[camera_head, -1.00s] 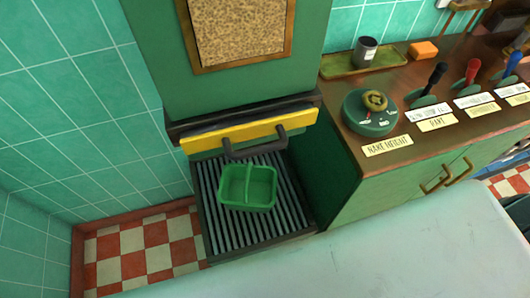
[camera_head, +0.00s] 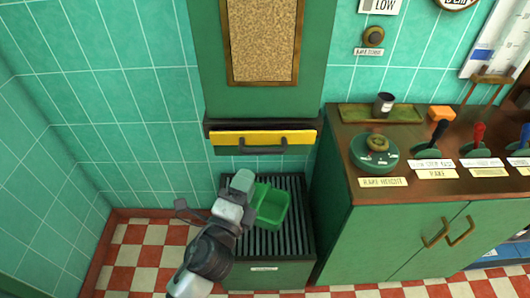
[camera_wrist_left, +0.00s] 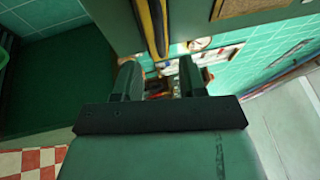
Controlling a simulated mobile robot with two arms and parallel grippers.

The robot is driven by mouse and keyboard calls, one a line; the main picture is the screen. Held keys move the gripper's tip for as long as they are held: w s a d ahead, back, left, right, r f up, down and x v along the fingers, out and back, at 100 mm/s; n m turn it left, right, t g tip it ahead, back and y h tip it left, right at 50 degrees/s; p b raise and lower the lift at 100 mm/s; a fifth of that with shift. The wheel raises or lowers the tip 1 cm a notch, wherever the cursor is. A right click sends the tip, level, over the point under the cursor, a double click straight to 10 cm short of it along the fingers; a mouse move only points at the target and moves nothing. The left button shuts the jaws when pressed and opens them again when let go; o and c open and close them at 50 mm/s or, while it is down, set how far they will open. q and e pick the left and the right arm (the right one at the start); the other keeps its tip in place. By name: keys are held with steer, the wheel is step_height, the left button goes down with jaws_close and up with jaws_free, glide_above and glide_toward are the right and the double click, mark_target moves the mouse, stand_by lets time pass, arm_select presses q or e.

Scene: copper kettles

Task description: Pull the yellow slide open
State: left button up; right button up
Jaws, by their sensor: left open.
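The yellow slide (camera_head: 234,137) is a flat bar with a dark handle (camera_head: 264,149), set across the green cabinet above the slatted stand. It sits close against the cabinet front. In the left wrist view a yellow strip (camera_wrist_left: 160,25) shows edge-on at the top, beside a dark edge. My left gripper (camera_head: 243,178) is below and slightly left of the handle in the head view, apart from it. The left wrist view shows its two fingers (camera_wrist_left: 160,72) spread, with nothing held between them. My right gripper is not in view.
A green divided tray (camera_head: 275,210) sits on the dark slatted stand (camera_head: 295,235), close beside my left arm. A wooden-topped counter (camera_head: 340,150) with a dial (camera_head: 375,155) and levers stands to the right. The checkered floor at left is clear.

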mark_target(262, 149)
arm_select(q)
steer(key=p+x, duration=0.1)
steer(key=x, duration=0.8)
steer(key=shift+w, duration=0.2)
jaws_close()
steer(key=shift+f, duration=0.1)
